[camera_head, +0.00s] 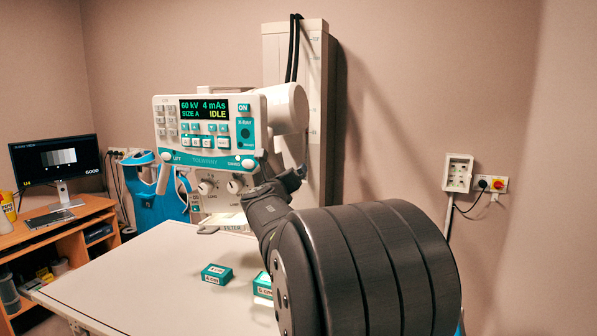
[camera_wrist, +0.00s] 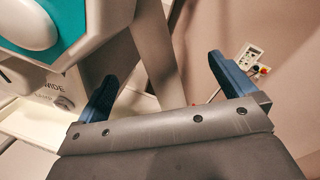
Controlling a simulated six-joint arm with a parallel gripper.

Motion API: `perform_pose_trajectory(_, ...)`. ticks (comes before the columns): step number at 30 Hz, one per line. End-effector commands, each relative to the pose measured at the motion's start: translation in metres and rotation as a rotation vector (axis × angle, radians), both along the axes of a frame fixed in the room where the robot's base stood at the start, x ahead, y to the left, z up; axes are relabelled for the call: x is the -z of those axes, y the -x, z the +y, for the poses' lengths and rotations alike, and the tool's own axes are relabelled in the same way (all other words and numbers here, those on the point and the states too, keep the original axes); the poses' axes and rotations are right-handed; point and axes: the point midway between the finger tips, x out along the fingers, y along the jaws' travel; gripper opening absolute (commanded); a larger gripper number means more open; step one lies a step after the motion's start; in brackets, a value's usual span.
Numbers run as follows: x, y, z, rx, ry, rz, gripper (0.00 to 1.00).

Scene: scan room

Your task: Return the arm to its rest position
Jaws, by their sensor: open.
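My gripper (camera_wrist: 168,82) is open and empty in the wrist view, its two dark blue fingers apart. Behind them are the grey X-ray column and the wall. In the head view my arm reaches from the lower right toward the X-ray unit (camera_head: 210,138), and its end is close to the unit's lower right side. The unit's panel shows 60 kV, 4 mAs, SIZE A and IDLE. The wrist view shows part of the unit's white and teal housing (camera_wrist: 68,30) close to the left finger. I cannot tell whether they touch.
A green block (camera_head: 217,274) labelled 4 cm lies on the white table (camera_head: 130,275). A second green block (camera_head: 263,286) is partly hidden by my arm. A desk with a monitor (camera_head: 57,160) stands at left. A wall socket box (camera_head: 458,173) is at right.

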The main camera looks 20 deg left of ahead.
Motion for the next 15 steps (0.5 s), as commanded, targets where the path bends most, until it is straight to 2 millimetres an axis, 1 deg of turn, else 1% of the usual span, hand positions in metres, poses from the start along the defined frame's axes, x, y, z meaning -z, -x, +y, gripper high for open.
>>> perform_pose_trajectory(2,-0.002,0.006,0.001,0.0,0.003,-0.001,1.0)
perform_pose_trajectory(4,-0.006,0.019,0.002,0.002,0.007,0.001,1.0)
perform_pose_trajectory(5,-0.007,0.026,0.003,0.005,0.012,0.002,1.0)
perform_pose_trajectory(6,-0.008,0.039,0.006,0.004,0.012,0.004,1.0)
perform_pose_trajectory(8,-0.007,0.059,0.02,-0.007,-0.028,0.004,1.0)
perform_pose_trajectory(11,-0.007,0.103,0.04,-0.027,-0.111,0.0,1.0)
perform_pose_trajectory(12,-0.007,0.122,0.047,-0.037,-0.147,-0.001,1.0)
perform_pose_trajectory(14,-0.008,0.15,0.056,-0.05,-0.205,-0.004,1.0)
perform_pose_trajectory(15,-0.008,0.169,0.06,-0.061,-0.243,-0.007,1.0)
